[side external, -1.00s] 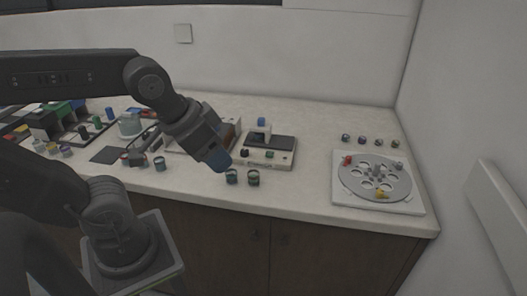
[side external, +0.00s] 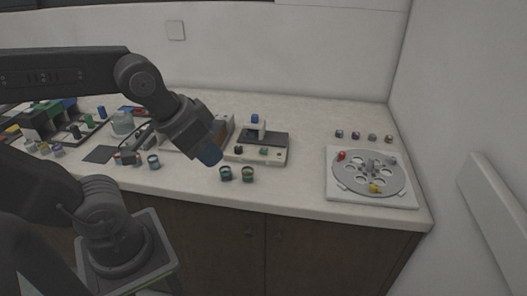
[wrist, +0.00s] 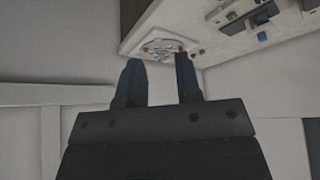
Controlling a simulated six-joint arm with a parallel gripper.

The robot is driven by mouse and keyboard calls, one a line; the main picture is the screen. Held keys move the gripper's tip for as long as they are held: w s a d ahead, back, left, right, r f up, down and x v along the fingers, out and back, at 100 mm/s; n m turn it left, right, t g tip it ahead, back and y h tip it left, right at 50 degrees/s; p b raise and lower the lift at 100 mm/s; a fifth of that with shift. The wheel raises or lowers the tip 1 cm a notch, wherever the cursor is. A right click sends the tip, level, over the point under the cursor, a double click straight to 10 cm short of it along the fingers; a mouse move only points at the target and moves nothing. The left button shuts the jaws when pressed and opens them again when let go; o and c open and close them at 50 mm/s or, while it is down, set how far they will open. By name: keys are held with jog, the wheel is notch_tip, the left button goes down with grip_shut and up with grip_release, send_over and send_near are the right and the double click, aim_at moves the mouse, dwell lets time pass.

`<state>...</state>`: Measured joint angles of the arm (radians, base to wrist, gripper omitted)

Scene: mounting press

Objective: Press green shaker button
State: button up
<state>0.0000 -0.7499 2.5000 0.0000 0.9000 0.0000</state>
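A pale device with a dark top (side external: 272,139), which looks like the shaker, stands on the counter right of my gripper. A small green button (side external: 264,151) shows on its front edge, with a dark blue knob (side external: 239,149) to the left of it. My gripper (side external: 209,154) points down and right above the counter, left of the device and apart from it. In the wrist view my gripper (wrist: 157,58) has its two fingers spread with nothing between them.
Jars and racks crowd the left. The counter between device and disc is clear.

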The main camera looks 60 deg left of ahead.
grip_shut()
dwell(1.3)
